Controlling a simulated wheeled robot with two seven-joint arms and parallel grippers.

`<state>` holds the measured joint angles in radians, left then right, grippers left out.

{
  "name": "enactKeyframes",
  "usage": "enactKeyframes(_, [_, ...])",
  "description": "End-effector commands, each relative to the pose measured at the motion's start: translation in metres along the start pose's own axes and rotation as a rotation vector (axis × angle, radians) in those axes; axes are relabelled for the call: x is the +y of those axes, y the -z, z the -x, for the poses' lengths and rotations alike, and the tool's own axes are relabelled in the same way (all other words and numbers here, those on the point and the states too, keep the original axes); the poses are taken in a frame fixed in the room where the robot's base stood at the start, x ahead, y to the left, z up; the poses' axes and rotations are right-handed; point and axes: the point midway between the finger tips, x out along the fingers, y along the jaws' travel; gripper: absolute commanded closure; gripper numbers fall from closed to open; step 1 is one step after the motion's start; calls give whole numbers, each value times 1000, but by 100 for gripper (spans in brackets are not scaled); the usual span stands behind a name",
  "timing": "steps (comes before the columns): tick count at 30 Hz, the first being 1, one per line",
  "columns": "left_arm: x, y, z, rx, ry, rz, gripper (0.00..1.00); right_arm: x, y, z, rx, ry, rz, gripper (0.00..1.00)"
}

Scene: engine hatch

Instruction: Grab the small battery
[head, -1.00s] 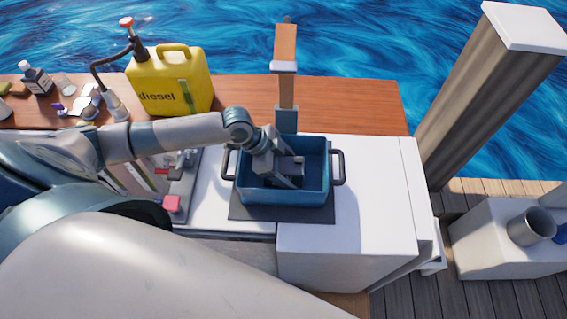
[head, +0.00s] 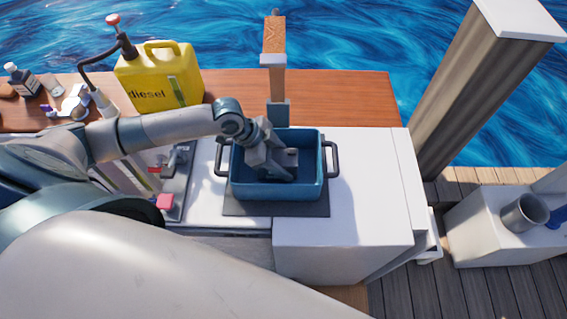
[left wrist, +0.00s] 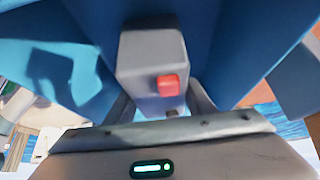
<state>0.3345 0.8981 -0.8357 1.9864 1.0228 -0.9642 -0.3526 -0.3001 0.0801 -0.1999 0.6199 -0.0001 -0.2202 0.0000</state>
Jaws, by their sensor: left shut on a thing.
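The small battery is a grey block with a red terminal in the left wrist view (left wrist: 150,62). It sits between my left gripper's fingers, inside the blue tub. In the head view the battery (head: 290,157) is mostly hidden by the gripper and shows only as a small grey patch. My left gripper (head: 279,165) reaches down into the tub from the left and is shut on the battery. I cannot tell whether the battery touches the tub floor. My right gripper is not in view.
The blue tub (head: 275,192) has dark side handles and stands on a dark mat (head: 240,210) on the white counter. A yellow diesel can (head: 160,80), bottles and small items stand on the wooden top. Counter right of the tub is clear.

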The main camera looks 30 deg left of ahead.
Motion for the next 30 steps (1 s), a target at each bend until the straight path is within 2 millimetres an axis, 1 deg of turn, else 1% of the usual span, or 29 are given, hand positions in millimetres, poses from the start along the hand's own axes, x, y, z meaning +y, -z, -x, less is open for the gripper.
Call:
enactKeyframes(12, [-2,34,52,4,5,-5,100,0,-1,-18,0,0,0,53])
enactKeyframes(16, [-2,42,65,3,5,-4,100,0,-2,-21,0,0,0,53])
enactKeyframes(21, [-1,47,74,1,3,-1,100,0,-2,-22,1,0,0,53])
enactKeyframes(30, [-1,48,75,1,2,-1,100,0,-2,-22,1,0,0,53])
